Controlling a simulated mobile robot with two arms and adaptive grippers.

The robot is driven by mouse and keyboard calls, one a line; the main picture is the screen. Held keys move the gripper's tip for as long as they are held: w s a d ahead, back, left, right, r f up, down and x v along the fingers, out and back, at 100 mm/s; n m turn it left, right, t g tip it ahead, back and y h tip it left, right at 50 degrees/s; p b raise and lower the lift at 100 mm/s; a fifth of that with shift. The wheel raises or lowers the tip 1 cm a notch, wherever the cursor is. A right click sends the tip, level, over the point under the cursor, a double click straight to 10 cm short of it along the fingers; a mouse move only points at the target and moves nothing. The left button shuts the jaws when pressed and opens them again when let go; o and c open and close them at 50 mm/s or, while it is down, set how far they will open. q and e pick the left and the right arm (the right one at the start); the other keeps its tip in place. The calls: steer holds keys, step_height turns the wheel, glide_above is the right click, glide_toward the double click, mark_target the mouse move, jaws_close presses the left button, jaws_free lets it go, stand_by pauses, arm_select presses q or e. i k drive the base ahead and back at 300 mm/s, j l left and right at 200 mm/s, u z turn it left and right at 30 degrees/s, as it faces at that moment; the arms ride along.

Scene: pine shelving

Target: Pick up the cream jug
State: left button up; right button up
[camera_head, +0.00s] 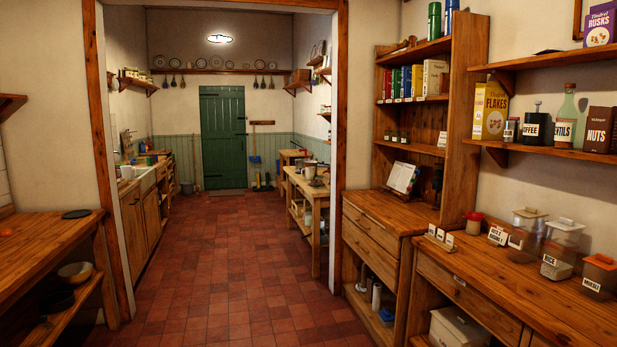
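I cannot pick out the cream jug for certain. A small pale vessel (127,172) stands by the sink on the left in the far room, too small to tell what it is. Another small pale item (309,172) stands on the wooden table (308,187) at the right of that room, also too small to name. Neither of my grippers shows in the head view.
A wide opening leads over a clear red tile floor (225,265) to a green door (222,137). A wooden counter (40,250) stands at near left. At right are a dresser (385,225) and a counter with several labelled containers (562,240).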

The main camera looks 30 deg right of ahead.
mark_target(310, 171)
steer(key=i+l+z, duration=0.35)
steer(key=i, duration=0.5)
steer(key=i+z, duration=0.35)
steer(key=i, duration=5.45)
